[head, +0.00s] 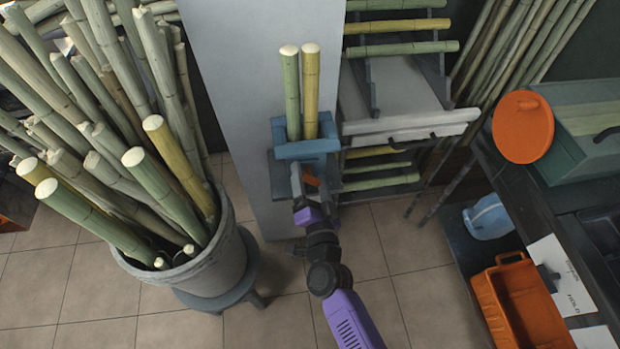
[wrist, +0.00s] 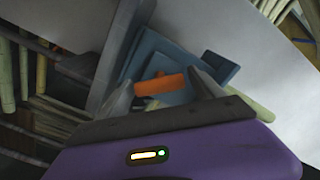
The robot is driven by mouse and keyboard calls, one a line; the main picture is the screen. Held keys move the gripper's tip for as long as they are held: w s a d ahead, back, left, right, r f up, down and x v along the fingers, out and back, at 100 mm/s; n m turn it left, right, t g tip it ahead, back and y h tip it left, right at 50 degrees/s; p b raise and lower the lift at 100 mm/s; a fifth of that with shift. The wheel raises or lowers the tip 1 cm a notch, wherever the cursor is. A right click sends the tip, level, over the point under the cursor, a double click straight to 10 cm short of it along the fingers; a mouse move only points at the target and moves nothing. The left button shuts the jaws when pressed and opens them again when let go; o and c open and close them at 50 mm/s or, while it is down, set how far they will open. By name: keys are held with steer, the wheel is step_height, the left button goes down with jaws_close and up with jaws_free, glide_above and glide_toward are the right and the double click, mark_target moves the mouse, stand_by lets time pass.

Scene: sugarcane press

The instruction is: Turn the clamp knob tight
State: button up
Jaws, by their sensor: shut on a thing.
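In the wrist view the knob (wrist: 161,84) is a short orange bar between the two grey fingers of my gripper (wrist: 163,82). My gripper is shut on it. Two upright canes, one green (head: 291,95) and one yellow (head: 310,95), stand in the clamp side by side. The blue clamp (wrist: 160,62) also shows behind the knob in the wrist view. The knob's far side is hidden.
A grey bucket (head: 222,262) full of canes stands on a stool at left. A rack (head: 400,110) with lying canes is right of the clamp. At right, a dark counter carries an orange disc (head: 523,127) and a green box (head: 585,140); an orange crate (head: 480,290) is below.

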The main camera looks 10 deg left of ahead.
steer(key=m+b, duration=0.1)
steer(key=m, duration=0.3)
steer(key=shift+f+m, duration=0.1)
steer(key=shift+m, duration=0.2)
steer(key=shift+d+m+b, duration=0.1)
steer(key=shift+m+b, duration=0.35)
steer(key=shift+m, duration=1.45)
steer(key=o, duration=1.4)
steer(key=shift+c, duration=0.2)
